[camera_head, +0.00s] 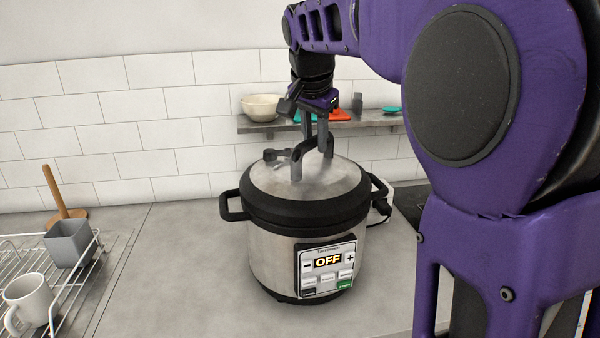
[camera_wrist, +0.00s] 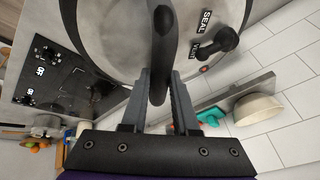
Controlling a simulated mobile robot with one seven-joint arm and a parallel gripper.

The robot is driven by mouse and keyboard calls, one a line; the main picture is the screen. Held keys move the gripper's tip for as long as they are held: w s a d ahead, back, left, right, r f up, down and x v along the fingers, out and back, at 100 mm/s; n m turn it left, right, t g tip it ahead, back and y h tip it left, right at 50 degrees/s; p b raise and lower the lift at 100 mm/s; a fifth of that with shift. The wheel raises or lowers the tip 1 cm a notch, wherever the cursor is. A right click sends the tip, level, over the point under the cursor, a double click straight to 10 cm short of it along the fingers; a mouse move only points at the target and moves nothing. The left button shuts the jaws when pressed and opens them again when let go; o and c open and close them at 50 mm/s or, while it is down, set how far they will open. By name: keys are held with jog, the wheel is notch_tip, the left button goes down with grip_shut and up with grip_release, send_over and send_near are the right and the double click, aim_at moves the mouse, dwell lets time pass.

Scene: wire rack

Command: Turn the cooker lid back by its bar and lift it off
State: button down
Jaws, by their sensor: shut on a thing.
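The cooker (camera_head: 270,262) is a steel pot with black side handles, standing upright on the counter; its front panel reads OFF. Its steel lid (camera_head: 335,185) with a black rim sits on top, and I cannot tell from the picture whether it is locked. A dark arched bar (camera_head: 297,160) stands on the lid; it also shows in the wrist view (camera_wrist: 163,35). My gripper (camera_head: 316,140) points down from above, its fingers shut on the bar. A black steam valve (camera_wrist: 222,40) lies beside the bar, near the marks SEAL and VENT.
A wire rack (camera_head: 62,290) with a white mug (camera_head: 25,300) and a grey cup (camera_head: 68,242) stands at left, by a wooden paper-roll stand (camera_head: 60,200). A wall shelf (camera_head: 375,120) with a bowl (camera_head: 262,107) is behind the cooker. The counter (camera_head: 175,265) left of it is clear.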

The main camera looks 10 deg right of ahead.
jog(key=shift+w+r, duration=0.1)
jog(key=shift+r, duration=0.1)
jog(key=shift+d+r+p, duration=0.1)
jog(key=shift+r+p, duration=0.25)
jog(key=shift+p, duration=0.1)
jog(key=shift+r, duration=1.3)
dwell(2.2)
jog(key=shift+r, duration=1.5)
jog(key=shift+s, duration=0.2)
